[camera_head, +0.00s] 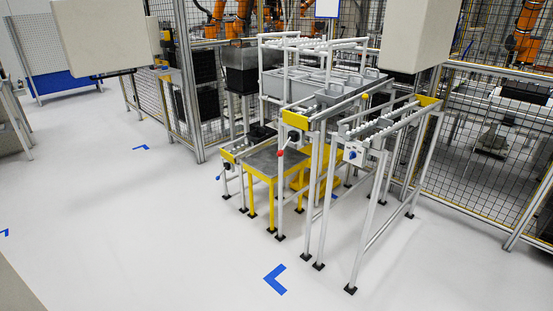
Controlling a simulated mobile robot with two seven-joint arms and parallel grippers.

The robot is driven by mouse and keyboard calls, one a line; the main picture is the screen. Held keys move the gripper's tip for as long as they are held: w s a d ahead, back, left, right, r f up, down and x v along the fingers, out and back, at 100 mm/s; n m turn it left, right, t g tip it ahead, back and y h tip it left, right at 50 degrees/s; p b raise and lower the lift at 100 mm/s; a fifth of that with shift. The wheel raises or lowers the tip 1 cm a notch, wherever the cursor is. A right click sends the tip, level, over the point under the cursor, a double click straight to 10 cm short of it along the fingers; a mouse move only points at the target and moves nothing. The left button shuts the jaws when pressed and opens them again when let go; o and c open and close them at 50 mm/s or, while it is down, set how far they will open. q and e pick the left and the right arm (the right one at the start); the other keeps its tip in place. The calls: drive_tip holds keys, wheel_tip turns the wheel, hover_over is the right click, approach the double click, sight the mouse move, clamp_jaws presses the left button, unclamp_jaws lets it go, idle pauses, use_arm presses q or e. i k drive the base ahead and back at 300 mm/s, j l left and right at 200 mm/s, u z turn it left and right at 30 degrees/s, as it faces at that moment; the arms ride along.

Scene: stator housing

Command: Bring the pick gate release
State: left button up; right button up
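A metal rack (315,120) with roller lanes stands right of centre. I see several handles on it and cannot tell which one is the pick gate release. A lever with a red knob (280,152) sticks out at the rack's front left. A lever with a blue knob (218,178) sticks out lower, at the far left lane. A small pale box with a blue knob (352,154) is fixed to the right lane's post. Neither my left nor my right gripper is in view.
Grey bins (335,92) sit on the upper lanes. A yellow-legged table (272,163) stands at the rack's front. Mesh fencing (500,110) runs behind, with orange robot arms (525,35) beyond. The grey floor in front and left is clear, with blue corner marks (274,279).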

sight(280, 153)
drive_tip(key=i+j+u, duration=0.1)
drive_tip(key=i+u, duration=0.3)
drive_tip(key=i, duration=0.45)
drive_tip(key=i+l+u, duration=0.2)
drive_tip(key=i+u, duration=0.15)
drive_tip(key=i, duration=0.45)
